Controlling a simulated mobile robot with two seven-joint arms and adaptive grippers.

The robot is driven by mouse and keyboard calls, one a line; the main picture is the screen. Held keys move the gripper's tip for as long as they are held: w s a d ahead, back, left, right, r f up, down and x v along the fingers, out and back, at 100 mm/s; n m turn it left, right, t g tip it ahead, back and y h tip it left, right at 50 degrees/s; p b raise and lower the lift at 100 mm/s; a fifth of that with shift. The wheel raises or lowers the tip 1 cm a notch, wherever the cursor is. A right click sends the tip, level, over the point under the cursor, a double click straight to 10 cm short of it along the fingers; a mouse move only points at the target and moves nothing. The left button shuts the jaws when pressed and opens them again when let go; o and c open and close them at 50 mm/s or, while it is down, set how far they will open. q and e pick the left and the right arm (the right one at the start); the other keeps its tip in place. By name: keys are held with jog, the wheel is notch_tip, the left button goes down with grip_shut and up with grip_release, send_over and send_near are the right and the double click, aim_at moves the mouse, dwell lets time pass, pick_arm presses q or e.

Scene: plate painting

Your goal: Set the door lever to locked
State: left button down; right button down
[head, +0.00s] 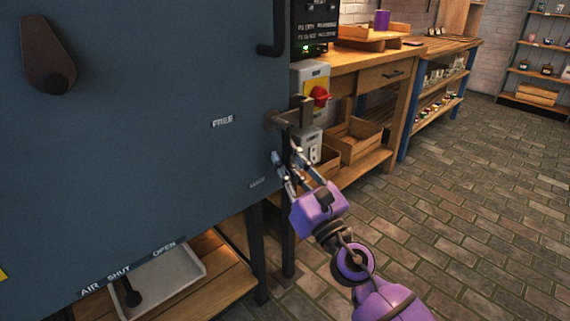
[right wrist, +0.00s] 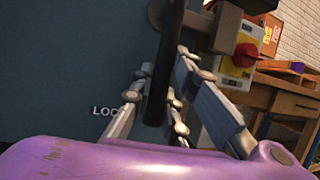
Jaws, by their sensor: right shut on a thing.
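The door lever is a dark bar on the right edge of the blue door (head: 150,120). Its hub (head: 272,119) shows in the head view. In the right wrist view the lever (right wrist: 160,75) runs down between the fingers of my right gripper (head: 286,157), which is shut on it. The lever points roughly downward. The label FREE (head: 222,121) is left of the hub. A smaller label (head: 258,183) is lower, near the fingertips. In the right wrist view a label reading LOC (right wrist: 105,111) lies left of the lever, its end hidden. My left gripper is not in view.
A grey box with a red knob (head: 320,95) stands right behind the lever. A wooden workbench (head: 350,66) with crates (head: 355,138) below is behind. The brick floor at right is clear.

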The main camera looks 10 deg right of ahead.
jog(key=shift+r, duration=0.1)
jog(key=c, duration=1.7)
grip_release()
jog(key=shift+s+d+f, duration=0.1)
jog(key=shift+s+f, duration=0.15)
jog(key=v, duration=1.1)
jog(key=shift+s+d, duration=0.15)
